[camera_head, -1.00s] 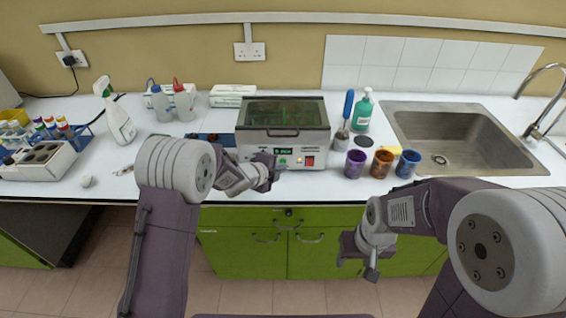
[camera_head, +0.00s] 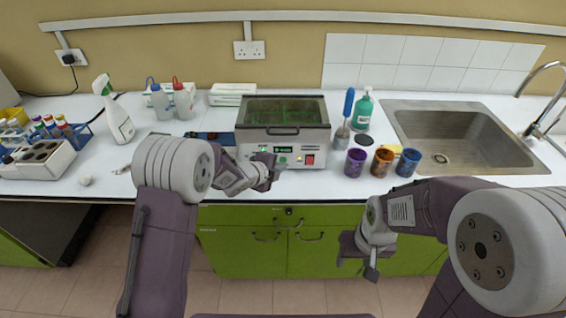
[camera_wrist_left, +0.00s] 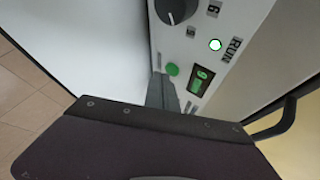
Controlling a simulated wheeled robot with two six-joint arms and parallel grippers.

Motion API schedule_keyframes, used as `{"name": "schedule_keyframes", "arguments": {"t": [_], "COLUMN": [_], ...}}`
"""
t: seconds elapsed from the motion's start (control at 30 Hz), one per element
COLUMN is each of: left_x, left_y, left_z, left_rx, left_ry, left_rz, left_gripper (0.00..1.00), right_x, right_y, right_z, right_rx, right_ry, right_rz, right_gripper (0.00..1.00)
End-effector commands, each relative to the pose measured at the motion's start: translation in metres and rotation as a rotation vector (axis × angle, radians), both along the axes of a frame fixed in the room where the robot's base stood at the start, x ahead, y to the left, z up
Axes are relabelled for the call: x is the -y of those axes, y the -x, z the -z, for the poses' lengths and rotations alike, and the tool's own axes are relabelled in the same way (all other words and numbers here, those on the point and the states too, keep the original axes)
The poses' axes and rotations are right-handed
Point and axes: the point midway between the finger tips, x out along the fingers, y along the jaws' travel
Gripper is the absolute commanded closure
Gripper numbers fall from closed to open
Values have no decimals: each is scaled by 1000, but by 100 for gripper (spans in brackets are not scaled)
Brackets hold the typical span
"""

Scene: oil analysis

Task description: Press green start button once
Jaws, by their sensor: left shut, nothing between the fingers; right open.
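The green start button (camera_head: 283,160) is on the front panel of the grey-white heater box (camera_head: 300,151), below its green-lit display (camera_head: 284,150). In the left wrist view the round green button (camera_wrist_left: 172,69) shows right at the tip of my shut left gripper (camera_wrist_left: 160,80), beside the display (camera_wrist_left: 201,81). I cannot tell whether the fingertips touch it. In the head view my left gripper (camera_head: 271,162) is at the panel, just left of the button, empty. My right gripper (camera_head: 360,257) is open and empty, low in front of the green cabinets.
A red switch (camera_head: 310,159) sits right of the button; a dark knob (camera_wrist_left: 176,8) is on the same panel. Purple (camera_head: 355,163), orange and blue cups stand right of the box, near the sink (camera_head: 460,140). A spray bottle (camera_head: 115,112) stands left.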

Motion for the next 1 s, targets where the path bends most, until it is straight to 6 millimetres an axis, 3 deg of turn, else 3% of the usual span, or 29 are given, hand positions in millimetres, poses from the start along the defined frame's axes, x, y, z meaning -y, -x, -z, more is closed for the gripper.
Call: {"name": "schedule_keyframes", "arguments": {"t": [0.43,0.8,1.0], "left_x": [0,1,0], "left_y": [9,46,56], "left_z": [1,3,0], "left_rx": [1,1,1], "left_ry": [0,0,0], "left_rz": [1,1,1], "left_gripper": [100,100,100], "right_x": [0,0,0], "right_y": [0,0,0], "right_z": [9,34,37], "right_rx": [0,0,0], "right_ry": [0,0,0], "right_rz": [0,0,0], "right_gripper": [48,48,48]}}
